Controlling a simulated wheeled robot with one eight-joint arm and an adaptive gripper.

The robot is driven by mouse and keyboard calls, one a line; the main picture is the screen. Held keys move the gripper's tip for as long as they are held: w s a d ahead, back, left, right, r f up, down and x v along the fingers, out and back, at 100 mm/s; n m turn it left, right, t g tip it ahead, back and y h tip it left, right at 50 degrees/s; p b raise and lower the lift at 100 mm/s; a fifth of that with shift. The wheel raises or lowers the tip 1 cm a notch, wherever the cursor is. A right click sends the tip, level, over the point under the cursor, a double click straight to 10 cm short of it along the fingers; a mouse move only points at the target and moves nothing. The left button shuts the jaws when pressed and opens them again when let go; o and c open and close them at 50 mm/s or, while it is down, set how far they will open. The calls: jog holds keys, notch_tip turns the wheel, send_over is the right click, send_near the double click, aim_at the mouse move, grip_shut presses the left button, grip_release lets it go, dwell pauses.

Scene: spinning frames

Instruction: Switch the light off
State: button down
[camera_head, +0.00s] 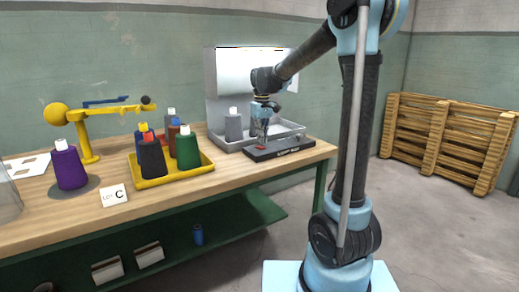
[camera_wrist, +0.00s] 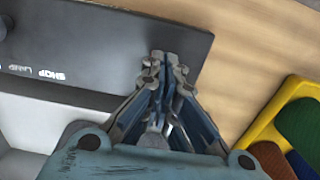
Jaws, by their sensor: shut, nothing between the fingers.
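A dark switch panel (camera_head: 290,150) lies at the right front of the workbench, before a grey booth with a bright white back (camera_head: 232,70). In the wrist view the panel (camera_wrist: 60,35) carries the words "SHOP LAMP", seen upside down. A small red part (camera_head: 261,148) shows on the panel just under my gripper. My gripper (camera_head: 262,143) points down over the panel's left part. In the wrist view its fingertips (camera_wrist: 166,56) are together and empty, over the panel's end. I cannot tell whether they touch it. The red part is hidden there.
A yellow tray (camera_head: 155,182) with several coloured cones stands left of the panel; its corner shows in the wrist view. A grey cone (camera_head: 233,127) stands in the booth. A purple cone (camera_head: 70,166), a yellow arm device (camera_head: 85,135) and a card (camera_head: 114,195) are further left.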

aim_at(262, 147)
jog(key=shift+f, duration=1.25)
dwell(0.8)
jog(key=shift+r, duration=3.55)
jog(key=s+d+f+m, duration=0.1)
jog(key=s+d+m, duration=0.1)
jog(key=s+d, duration=0.7)
jog(key=s+d+f+m, duration=0.1)
jog(key=s+d+f, duration=0.3)
jog(key=s, duration=0.3)
jog(key=s+d+f+m+t, duration=0.1)
jog(key=s+d+f+m, duration=0.1)
jog(key=s+d+f, duration=0.2)
jog(key=s+d+f+m+t, duration=0.1)
jog(key=s+d+f, duration=0.3)
jog(key=s+f, duration=0.4)
jog(key=s, duration=0.3)
jog(key=shift+s+d+f+m, duration=0.2)
jog(key=shift+s+m, duration=0.1)
jog(key=shift+s, duration=0.05)
